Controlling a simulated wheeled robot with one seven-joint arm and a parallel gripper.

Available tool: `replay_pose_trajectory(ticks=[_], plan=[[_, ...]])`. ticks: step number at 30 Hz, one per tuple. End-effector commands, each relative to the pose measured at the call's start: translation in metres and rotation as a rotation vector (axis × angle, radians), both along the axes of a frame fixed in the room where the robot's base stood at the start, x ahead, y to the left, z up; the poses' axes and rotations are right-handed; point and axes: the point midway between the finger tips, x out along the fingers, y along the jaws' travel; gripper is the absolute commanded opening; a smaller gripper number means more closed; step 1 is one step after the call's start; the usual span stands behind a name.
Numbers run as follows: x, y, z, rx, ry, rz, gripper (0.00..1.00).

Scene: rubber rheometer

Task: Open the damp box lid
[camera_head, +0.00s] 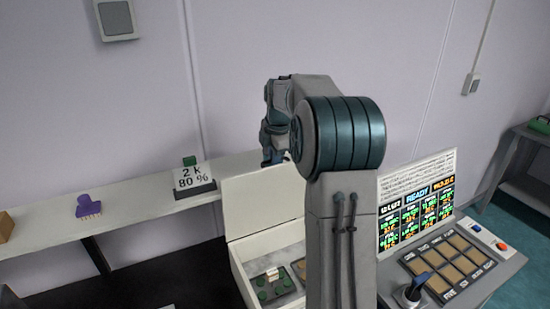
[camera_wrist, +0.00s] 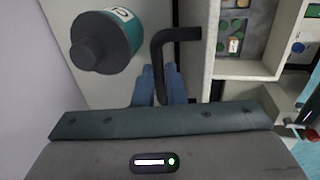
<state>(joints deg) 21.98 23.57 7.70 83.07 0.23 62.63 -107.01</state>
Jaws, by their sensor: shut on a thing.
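The damp box (camera_head: 238,262) is a cream box at the centre of the head view. Its lid (camera_head: 250,203) stands raised, nearly upright, at the back, and the inside shows. My gripper (camera_head: 272,158) is at the lid's top edge, partly hidden by my arm. In the wrist view, my gripper's blue fingers (camera_wrist: 161,78) are shut around a black bent handle (camera_wrist: 163,47). The box's cream rim (camera_wrist: 212,50) is to the right there, with samples inside. My arm hides the box's right side in the head view.
A console with a lit READY screen (camera_head: 418,213) and a joystick (camera_head: 413,290) stands to the right. Green samples (camera_head: 270,285) lie inside the box.

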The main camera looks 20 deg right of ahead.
Motion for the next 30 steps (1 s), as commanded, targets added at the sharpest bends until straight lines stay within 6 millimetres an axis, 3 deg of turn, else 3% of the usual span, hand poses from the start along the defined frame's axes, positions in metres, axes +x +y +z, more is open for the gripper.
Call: replay_pose_trajectory(ticks=[2,3,5,17,30], plan=[[-0.001,0.002,-0.006,0.004,0.012,0.004,0.0],[-0.001,0.002,-0.006,0.004,0.012,0.004,0.19],[-0.001,0.001,-0.006,0.003,0.011,0.004,0.33],[-0.002,0.0,0.006,0.001,0.003,0.001,0.33],[-0.019,0.0,0.097,0.001,0.001,0.002,0.33]])
